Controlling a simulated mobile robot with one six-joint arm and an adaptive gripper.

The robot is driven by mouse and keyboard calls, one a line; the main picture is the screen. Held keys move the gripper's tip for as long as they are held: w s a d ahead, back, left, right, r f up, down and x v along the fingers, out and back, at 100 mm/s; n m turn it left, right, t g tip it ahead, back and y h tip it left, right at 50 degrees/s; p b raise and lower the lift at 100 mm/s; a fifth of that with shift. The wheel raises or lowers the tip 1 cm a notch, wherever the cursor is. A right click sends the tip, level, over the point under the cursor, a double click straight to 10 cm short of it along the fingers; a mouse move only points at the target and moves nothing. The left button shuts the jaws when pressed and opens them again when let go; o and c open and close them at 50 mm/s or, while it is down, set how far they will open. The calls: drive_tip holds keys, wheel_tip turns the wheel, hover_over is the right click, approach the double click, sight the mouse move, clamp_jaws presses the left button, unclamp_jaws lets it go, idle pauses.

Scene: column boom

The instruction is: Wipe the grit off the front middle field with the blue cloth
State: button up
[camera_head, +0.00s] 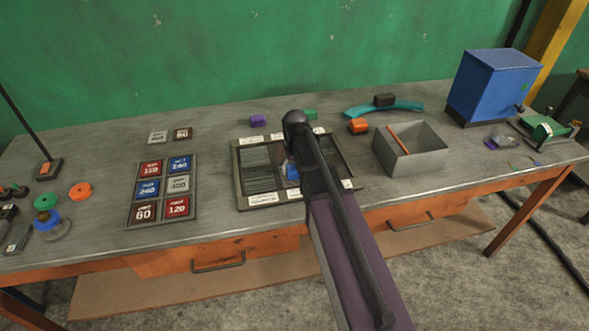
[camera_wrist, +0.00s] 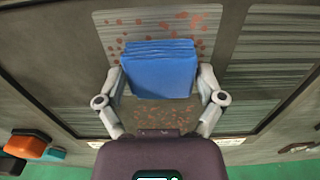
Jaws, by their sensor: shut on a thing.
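My gripper (camera_wrist: 160,90) is shut on the blue cloth (camera_wrist: 154,68), a folded block between its two fingers. In the head view the cloth (camera_head: 291,172) shows only partly beside my arm. It is over the framed panel (camera_head: 237,190), above a grey field (camera_wrist: 188,112). Reddish-brown grit (camera_wrist: 180,22) shows on this field above and beside the cloth in the wrist view, with more specks below it, between the fingers. The cloth hides the middle of the field. I cannot tell whether the cloth touches it. My arm hides much of the panel's right part in the head view.
A grey bin (camera_head: 410,160) with an orange stick stands right of the panel. A tray of grit-number tiles (camera_head: 133,220) lies to the left. Purple (camera_head: 258,120) and orange blocks (camera_head: 358,126) lie behind. A blue box (camera_head: 492,88) stands at the far right.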

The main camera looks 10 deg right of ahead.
drive_tip(key=shift+r+p, duration=4.5)
drive_tip(key=shift+f, duration=0.25)
wheel_tip(320, 180, down, 7)
drive_tip(key=b, duration=0.7)
drive_tip(key=shift+f+b, duration=0.1)
drive_tip(key=shift+b, duration=0.2)
drive_tip(key=shift+f+b, duration=0.7)
drive_tip(key=shift+b, duration=0.05)
drive_tip(key=shift+a, duration=0.15)
drive_tip(key=shift+a+r, duration=0.15)
drive_tip(key=shift+a, duration=0.65)
drive_tip(key=shift+d, duration=0.2)
drive_tip(key=shift+d, duration=1.75)
